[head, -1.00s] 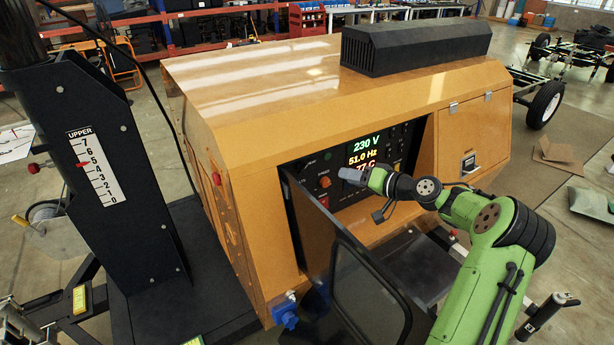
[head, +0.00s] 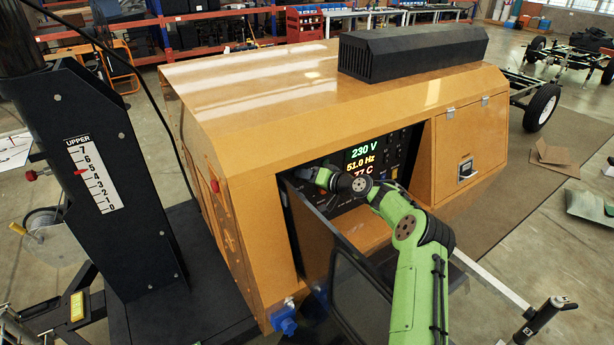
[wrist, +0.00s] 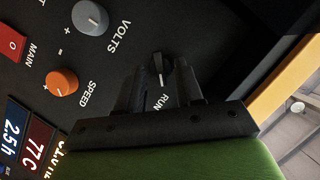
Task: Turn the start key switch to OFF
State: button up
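The start key switch (wrist: 160,71) is a small black knob on the dark control panel, in the middle of the wrist view. Its pale pointer mark faces the RUN label; no OFF label is legible. My gripper (wrist: 158,78) is open, one black finger on each side of the knob, with narrow gaps seeming to show between. I cannot tell whether either finger touches it. In the head view my gripper (head: 306,174) is at the left part of the panel, and my arm hides the switch there.
The orange SPEED knob (wrist: 61,82), grey VOLTS knob (wrist: 90,18) and red MAIN switch (wrist: 12,44) sit beside the switch. The open dark panel door (head: 352,285) stands close below my wrist. The lit display (head: 361,166) reads 230 V, 51.0 Hz and 77 C.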

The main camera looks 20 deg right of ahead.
jog(key=shift+s, duration=0.1)
grip_shut()
jog(key=shift+b, duration=0.4)
jog(key=n+h+b, duration=0.2)
jog(key=n+b, duration=0.1)
jog(key=b, duration=0.3)
jog(key=a+n+h+b, duration=0.1)
jog(key=n+h+b, duration=0.1)
jog(key=b, duration=0.4)
jog(key=shift+s+r+n, duration=0.1)
jog(key=shift+r+n, duration=0.1)
jog(key=shift+n, duration=0.4)
jog(key=shift+s+r, duration=0.1)
